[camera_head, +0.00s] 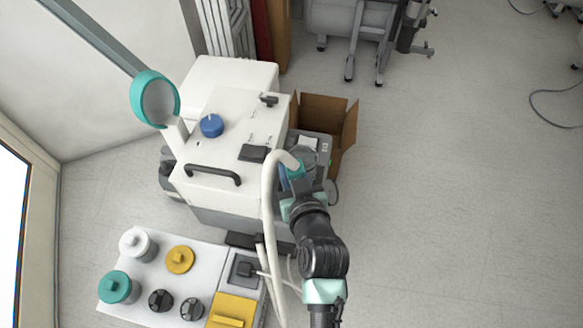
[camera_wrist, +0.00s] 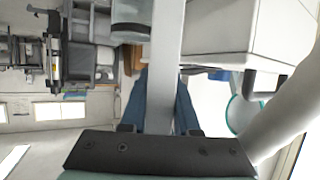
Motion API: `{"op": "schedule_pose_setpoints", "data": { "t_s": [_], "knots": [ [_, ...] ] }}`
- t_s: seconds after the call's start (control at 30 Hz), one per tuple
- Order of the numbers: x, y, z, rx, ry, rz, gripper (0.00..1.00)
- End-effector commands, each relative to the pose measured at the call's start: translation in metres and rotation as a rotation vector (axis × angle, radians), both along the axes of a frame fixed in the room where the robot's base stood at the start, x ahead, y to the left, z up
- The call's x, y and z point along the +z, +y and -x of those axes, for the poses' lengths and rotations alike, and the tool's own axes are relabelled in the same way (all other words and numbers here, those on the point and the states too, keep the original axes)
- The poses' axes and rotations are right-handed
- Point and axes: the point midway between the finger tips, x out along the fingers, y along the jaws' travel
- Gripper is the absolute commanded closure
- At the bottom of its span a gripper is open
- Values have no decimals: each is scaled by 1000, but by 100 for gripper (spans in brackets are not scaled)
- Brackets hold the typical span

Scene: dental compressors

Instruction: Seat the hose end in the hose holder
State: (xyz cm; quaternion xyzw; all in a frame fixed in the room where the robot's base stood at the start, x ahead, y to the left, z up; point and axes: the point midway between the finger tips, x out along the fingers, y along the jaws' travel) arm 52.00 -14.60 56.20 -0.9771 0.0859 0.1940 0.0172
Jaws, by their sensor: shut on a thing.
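The thick white hose (camera_head: 269,210) rises from the floor unit, arches over beside the large white machine and comes down at my gripper (camera_head: 291,178). In the wrist view, the blue fingers of my gripper (camera_wrist: 161,106) are shut on a pale grey straight piece (camera_wrist: 167,60), which appears to be the hose end. Its tip is not clear. The white hose also crosses the right side of the wrist view (camera_wrist: 285,115). My gripper is at the right front side of the machine. I cannot tell which part is the hose holder; a small black fitting (camera_head: 268,99) is on the machine top.
The white machine (camera_head: 225,145) has a blue knob (camera_head: 211,125) and a black handle (camera_head: 212,173). A teal ring (camera_head: 155,98) on an arm stands at its left. An open cardboard box (camera_head: 345,122) is behind my gripper. Floor at the right is clear.

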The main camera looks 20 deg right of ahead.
Motion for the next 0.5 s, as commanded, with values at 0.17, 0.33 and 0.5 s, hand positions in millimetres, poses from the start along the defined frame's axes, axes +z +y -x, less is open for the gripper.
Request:
{"op": "schedule_pose_setpoints", "data": {
  "t_s": [0.17, 0.33, 0.5],
  "knots": [
    [-3, 0, 0, 0, -1, 0, 100],
    [-12, 0, 0, -1, -1, 1, 100],
    [-20, -1, 0, -1, -2, 1, 100]
  ]
}}
